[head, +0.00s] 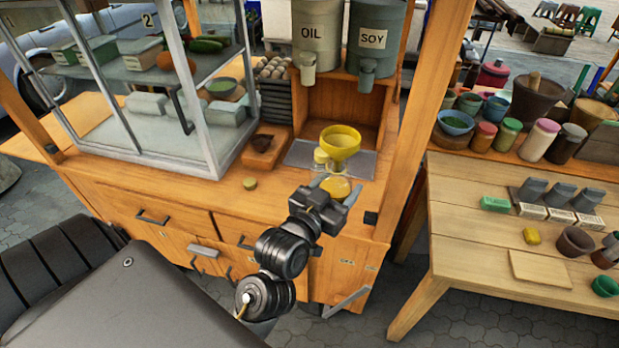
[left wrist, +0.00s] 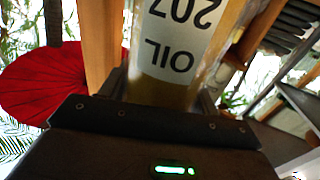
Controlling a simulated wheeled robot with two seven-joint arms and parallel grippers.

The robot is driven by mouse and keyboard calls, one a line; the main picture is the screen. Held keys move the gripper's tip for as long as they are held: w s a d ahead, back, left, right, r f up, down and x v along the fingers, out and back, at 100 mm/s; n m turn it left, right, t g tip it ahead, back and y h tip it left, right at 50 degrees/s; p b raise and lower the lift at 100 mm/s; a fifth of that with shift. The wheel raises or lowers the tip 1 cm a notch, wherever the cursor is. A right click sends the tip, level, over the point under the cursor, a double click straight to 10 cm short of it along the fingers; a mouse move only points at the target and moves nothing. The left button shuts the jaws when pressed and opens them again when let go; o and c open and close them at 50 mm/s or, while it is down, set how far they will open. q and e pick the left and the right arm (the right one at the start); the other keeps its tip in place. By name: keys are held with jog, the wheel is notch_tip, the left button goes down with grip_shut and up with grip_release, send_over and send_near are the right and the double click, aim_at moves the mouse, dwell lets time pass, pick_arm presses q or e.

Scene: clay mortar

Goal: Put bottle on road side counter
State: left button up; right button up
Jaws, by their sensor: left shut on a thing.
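A clear bottle (head: 335,188) with yellow oil is between the fingers of my left gripper (head: 332,193), at the front edge of the wooden cart counter (head: 220,190). In the left wrist view the bottle (left wrist: 165,85) is close up, its white label reading "OIL 207" upside down. My left gripper is shut on it. I cannot tell whether its base touches the counter. A yellow funnel (head: 341,142) shows just behind the bottle. My right gripper is not in view.
Oil (head: 320,35) and soy (head: 374,40) dispensers stand above a metal tray (head: 300,153). A glass display case (head: 140,150) fills the cart's left. A small round lid (head: 250,183) lies on the counter. A wooden table (head: 450,215) at right holds jars and boxes, with bare room at its front.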

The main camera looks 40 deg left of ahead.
pick_arm(q)
jog(key=shift+w, duration=0.2)
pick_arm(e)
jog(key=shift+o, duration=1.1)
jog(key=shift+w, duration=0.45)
pick_arm(q)
jog(key=shift+s+a, duration=0.1)
jog(key=shift+a, duration=0.25)
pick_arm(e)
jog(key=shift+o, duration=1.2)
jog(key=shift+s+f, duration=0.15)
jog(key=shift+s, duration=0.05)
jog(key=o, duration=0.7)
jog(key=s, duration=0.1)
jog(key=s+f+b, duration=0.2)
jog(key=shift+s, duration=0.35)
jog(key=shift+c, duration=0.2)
pick_arm(q)
jog(key=a+r+n+y+b, duration=0.1)
jog(key=a+y+b, duration=0.1)
jog(key=a, duration=1.2)
jog(key=w+a+f+p, duration=0.2)
jog(key=w+a+f, duration=0.6)
jog(key=w+f, duration=0.4)
jog(key=shift+a+f, duration=0.2)
jog(key=shift+f, duration=0.1)
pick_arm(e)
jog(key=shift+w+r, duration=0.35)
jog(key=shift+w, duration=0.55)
